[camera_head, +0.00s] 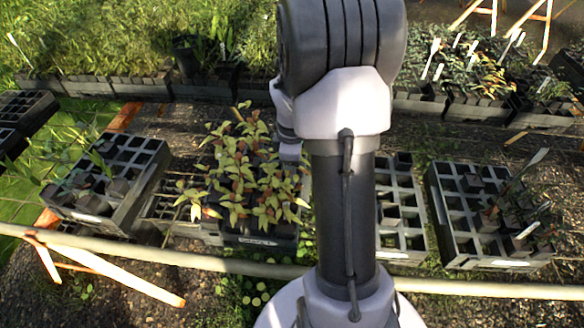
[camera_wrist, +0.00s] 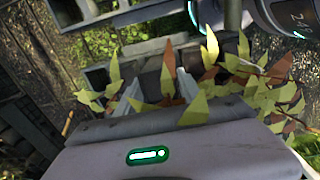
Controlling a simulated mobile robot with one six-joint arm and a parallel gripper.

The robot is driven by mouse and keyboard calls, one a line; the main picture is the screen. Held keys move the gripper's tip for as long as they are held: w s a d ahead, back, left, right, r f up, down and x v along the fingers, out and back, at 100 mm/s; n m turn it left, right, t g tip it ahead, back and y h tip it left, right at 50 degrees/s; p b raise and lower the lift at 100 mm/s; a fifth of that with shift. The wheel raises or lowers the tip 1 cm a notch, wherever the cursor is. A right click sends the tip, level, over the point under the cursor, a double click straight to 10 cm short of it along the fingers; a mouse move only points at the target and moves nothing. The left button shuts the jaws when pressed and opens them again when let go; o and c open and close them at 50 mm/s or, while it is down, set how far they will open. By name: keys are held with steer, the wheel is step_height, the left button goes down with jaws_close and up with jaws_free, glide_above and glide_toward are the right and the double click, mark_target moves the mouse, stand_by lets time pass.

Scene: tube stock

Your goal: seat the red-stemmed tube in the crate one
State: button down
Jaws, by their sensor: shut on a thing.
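My gripper (camera_wrist: 157,92) shows in the wrist view with its two pale fingers close around a small plant. It is shut on this tube (camera_wrist: 168,76), which has yellow-green and reddish leaves; its stem and lower body are mostly hidden. In the head view my arm hides the gripper, and the wrist comes down at the right of the leafy crate. That dark crate (camera_head: 258,240) has a pale label on its front that is too small to read surely. It holds several plants (camera_head: 238,170) with yellow-green and reddish leaves.
A grey crate (camera_head: 147,146) with mostly empty cells stands at the left. Another crate (camera_head: 405,240) shows partly behind my arm, and one (camera_head: 435,195) at the right holds a few plants. A pale rail (camera_head: 210,261) crosses in front. Planted trays line the back.

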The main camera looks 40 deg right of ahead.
steer(key=shift+f+b, duration=1.5)
steer(key=shift+f, duration=0.95)
steer(key=shift+f, duration=0.2)
steer(key=c, duration=0.7)
jaws_free()
steer(key=shift+o, duration=0.2)
step_height(320, 180, up, 17)
steer(key=p, duration=0.8)
steer(key=shift+r, duration=0.2)
